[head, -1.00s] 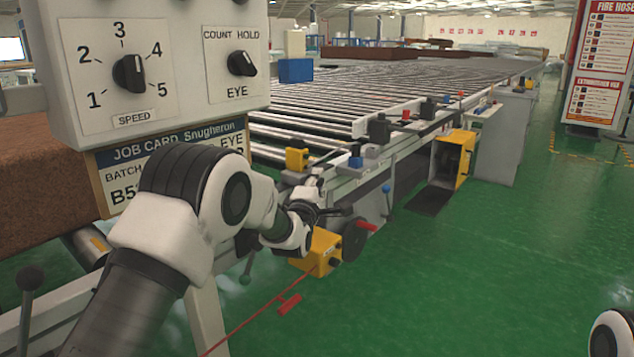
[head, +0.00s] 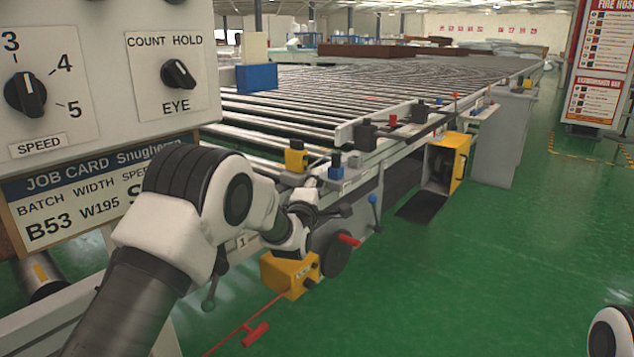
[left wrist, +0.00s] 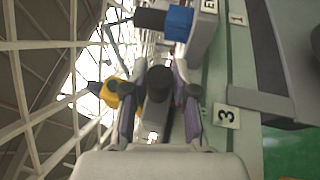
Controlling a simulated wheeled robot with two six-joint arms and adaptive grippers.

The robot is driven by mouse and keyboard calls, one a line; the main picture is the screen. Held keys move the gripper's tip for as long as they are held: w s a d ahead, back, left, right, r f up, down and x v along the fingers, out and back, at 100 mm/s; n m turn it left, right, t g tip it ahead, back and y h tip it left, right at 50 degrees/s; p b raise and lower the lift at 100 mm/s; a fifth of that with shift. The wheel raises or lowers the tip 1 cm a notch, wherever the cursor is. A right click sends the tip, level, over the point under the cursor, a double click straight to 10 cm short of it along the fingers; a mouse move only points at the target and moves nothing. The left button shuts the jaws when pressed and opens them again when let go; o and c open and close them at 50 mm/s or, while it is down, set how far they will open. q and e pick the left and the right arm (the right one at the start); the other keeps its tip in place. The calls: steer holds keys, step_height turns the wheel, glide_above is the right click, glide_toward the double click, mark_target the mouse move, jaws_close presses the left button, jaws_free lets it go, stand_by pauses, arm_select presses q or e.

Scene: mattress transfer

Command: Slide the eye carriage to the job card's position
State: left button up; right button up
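The job card (head: 70,198) under the control panel reads B53 and W195; my left arm covers its right part, so no eye entry is readable. A yellow block (head: 295,158) and a blue-topped grey block (head: 336,168) sit at the conveyor's near edge; I cannot tell which part is the eye carriage. My left gripper (head: 330,212) is beside the rail below them. In the left wrist view its fingers (left wrist: 159,112) are apart, with a dark rounded knob (left wrist: 158,83) between or just beyond them; contact is unclear. My right gripper is out of view.
A yellow box (head: 290,274) with a red cord hangs below the rail, beside a dark wheel with a red handle (head: 348,240). Green floor is open at right.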

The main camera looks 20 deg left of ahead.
arm_select(q)
steer(key=shift+o, duration=0.9)
steer(key=s+f, duration=0.2)
steer(key=s, duration=0.9)
steer(key=shift+s+d, duration=0.3)
steer(key=shift+s, duration=0.1)
steer(key=shift+f, duration=0.15)
